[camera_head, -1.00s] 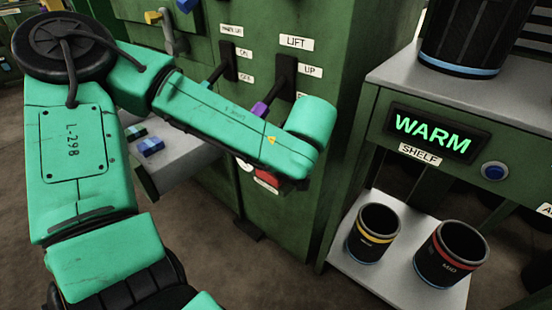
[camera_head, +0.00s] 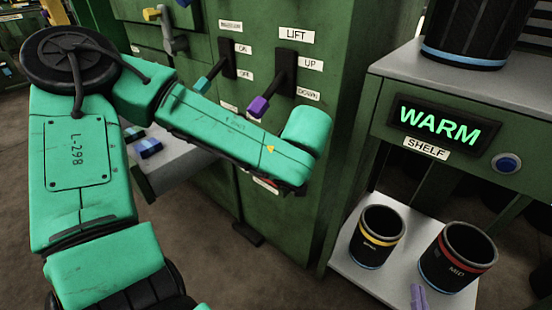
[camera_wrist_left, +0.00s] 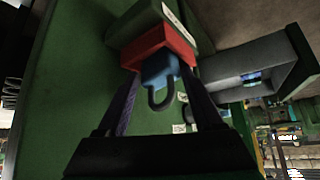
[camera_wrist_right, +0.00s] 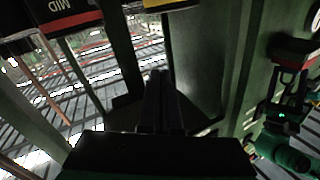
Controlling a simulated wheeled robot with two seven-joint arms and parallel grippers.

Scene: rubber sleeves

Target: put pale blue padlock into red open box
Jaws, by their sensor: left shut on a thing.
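The pale blue padlock (camera_wrist_left: 160,70) is in the left wrist view, with its dark shackle toward the camera. My left gripper (camera_wrist_left: 160,80) is shut on it, one finger on each side. The red open box (camera_wrist_left: 152,50) is right beyond the padlock on the green cabinet; the padlock overlaps its front, and I cannot tell how far inside it is. In the head view my left arm hides the padlock, the gripper and most of the box. My right gripper (camera_wrist_right: 160,95) is shut and empty; its purple tip (camera_head: 418,297) shows low at the right in the head view.
The green cabinet (camera_head: 290,150) carries a purple-handled lever (camera_head: 259,105) and a teal-handled lever (camera_head: 203,84) near my left arm. A grey tray (camera_head: 180,160) juts out at left. At right, a shelf (camera_head: 345,275) holds two dark cups, yellow-banded (camera_head: 377,238) and red-banded (camera_head: 457,257).

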